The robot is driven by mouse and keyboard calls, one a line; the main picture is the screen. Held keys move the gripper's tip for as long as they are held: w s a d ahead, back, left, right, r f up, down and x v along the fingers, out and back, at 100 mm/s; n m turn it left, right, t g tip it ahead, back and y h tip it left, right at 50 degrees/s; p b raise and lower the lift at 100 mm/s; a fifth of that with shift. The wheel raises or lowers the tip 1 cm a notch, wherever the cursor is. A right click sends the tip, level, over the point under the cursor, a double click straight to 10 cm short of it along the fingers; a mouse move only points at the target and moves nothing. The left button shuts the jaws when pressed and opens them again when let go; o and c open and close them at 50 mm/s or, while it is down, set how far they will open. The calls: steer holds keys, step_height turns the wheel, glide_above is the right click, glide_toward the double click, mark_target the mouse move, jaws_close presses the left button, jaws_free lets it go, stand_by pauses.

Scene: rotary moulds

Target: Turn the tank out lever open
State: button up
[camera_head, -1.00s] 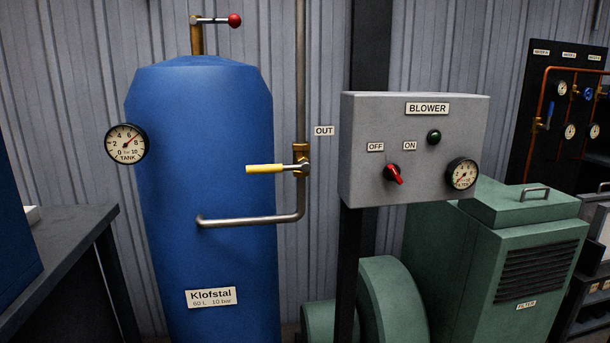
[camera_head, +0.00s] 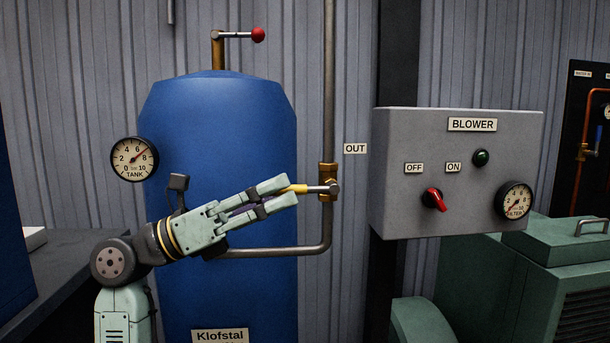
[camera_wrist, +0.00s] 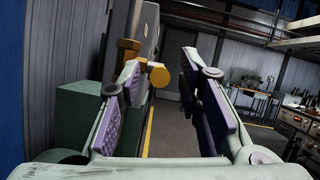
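The tank out lever has a yellow handle (camera_head: 299,188) on a brass valve (camera_head: 328,172) in the vertical pipe, beside the OUT sign (camera_head: 356,149). The lever lies level, pointing left across the pipe. My gripper (camera_head: 280,193) reaches from the left, and its fingers hide the handle's outer part in the head view. In the wrist view, my gripper (camera_wrist: 160,72) is open with a wide gap. The yellow handle's round end (camera_wrist: 159,74) shows between the fingertips, nearer the left finger. Whether a finger touches it is unclear.
The blue tank (camera_head: 225,120) stands behind my gripper, with a gauge (camera_head: 133,159) at its left. A red-knobbed lever (camera_head: 257,35) is on top. The grey blower box (camera_head: 456,175) is right of the pipe. A bent pipe (camera_head: 285,250) runs below my gripper.

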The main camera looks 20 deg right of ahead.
mark_target(300, 190)
steer(key=x, duration=0.5)
steer(key=shift+p, duration=0.4)
jaws_close()
stand_by(0.5)
